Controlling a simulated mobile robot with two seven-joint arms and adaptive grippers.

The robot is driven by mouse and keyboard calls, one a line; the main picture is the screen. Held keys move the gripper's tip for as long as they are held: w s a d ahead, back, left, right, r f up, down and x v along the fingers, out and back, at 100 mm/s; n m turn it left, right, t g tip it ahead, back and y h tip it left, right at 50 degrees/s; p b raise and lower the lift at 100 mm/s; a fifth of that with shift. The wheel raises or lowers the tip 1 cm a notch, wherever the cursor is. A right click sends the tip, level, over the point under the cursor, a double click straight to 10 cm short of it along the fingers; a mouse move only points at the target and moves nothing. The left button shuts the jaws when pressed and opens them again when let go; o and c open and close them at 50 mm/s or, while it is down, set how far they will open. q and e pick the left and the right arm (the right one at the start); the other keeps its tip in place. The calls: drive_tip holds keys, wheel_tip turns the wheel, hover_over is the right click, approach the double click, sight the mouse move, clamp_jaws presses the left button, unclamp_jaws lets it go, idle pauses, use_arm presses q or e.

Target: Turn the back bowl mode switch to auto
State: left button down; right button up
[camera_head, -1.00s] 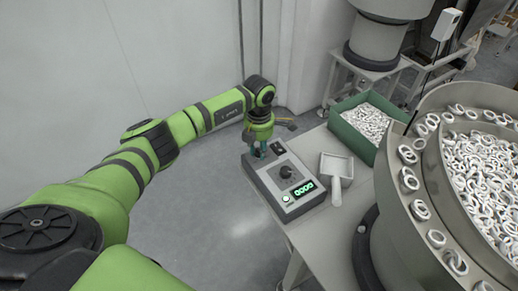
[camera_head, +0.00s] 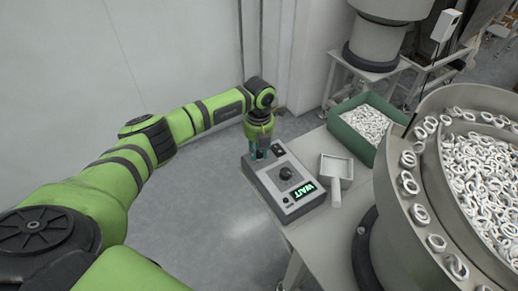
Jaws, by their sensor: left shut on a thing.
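The grey control box (camera_head: 288,206) stands on the table's near left corner. It carries a black round knob (camera_head: 286,173), a small dark switch panel (camera_head: 279,150) at its far end and a green lit display (camera_head: 304,190) reading "WAIT". A small round button (camera_head: 286,199) left of the display is unlit. My left gripper (camera_head: 260,153) points down over the far left corner of the box, beside the dark panel. It is shut on the mode switch there, which its fingers hide, so the switch's setting cannot be read. My right gripper is out of view.
A white scoop (camera_head: 336,180) lies right of the box. Behind it stands a green bin (camera_head: 350,135) of white rings. A large bowl feeder (camera_head: 440,195) full of rings fills the right, and another bowl (camera_head: 375,45) stands at the back. Open floor lies left of the table.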

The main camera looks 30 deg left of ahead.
sight(258, 152)
use_arm(q)
drive_tip(key=shift+a+n, duration=0.1)
drive_tip(key=shift+n, duration=0.3)
drive_tip(key=c, duration=1)
unclamp_jaws()
drive_tip(key=shift+r, duration=0.35)
wheel_tip(258, 152, up, 11)
drive_tip(key=shift+r, duration=0.15)
